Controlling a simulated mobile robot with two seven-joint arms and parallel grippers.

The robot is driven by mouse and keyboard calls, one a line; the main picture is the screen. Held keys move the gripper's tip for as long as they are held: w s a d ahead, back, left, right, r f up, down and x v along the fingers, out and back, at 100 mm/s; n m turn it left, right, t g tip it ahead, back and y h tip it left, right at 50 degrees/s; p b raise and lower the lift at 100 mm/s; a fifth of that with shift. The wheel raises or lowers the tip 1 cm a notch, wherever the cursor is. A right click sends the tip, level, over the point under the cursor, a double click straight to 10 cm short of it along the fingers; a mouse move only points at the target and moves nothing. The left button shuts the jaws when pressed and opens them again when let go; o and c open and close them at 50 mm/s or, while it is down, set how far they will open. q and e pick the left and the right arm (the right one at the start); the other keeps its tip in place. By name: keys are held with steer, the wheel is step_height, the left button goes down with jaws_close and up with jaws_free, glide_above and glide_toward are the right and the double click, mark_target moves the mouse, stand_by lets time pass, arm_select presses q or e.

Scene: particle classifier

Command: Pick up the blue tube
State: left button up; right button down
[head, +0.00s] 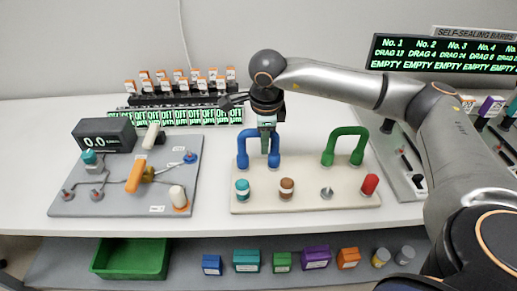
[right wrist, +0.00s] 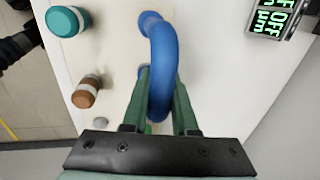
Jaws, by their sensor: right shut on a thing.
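The blue tube (head: 242,143) is an upside-down U near the back left of the cream board (head: 305,203). Both its legs come down to the board in the head view. My right gripper (head: 265,140) reaches down onto the top of its arch from above. In the right wrist view, the green fingers of the right gripper (right wrist: 164,95) stand on either side of the blue tube (right wrist: 163,45) and are shut on it. The near end of the tube is partly hidden between the fingers. My left gripper cannot be made out.
A green tube (head: 345,132) arches at the board's back right. Teal (head: 242,190), brown (head: 287,189) and red (head: 369,184) capped parts line its front. A grey panel (head: 120,205) lies left; a rack of vials (head: 180,98) stands behind.

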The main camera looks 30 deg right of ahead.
steer(key=shift+r, duration=0.15)
steer(key=shift+r, duration=0.25)
step_height(320, 180, up, 2)
steer(key=shift+r, duration=0.15)
steer(key=s+a+r, duration=0.8)
steer(key=a+r, duration=0.2)
steer(key=a, duration=0.1)
steer(key=shift+s, duration=0.25)
steer(key=shift+a+r, duration=0.1)
steer(key=shift+r+p, duration=2.05)
steer(key=shift+r, duration=0.15)
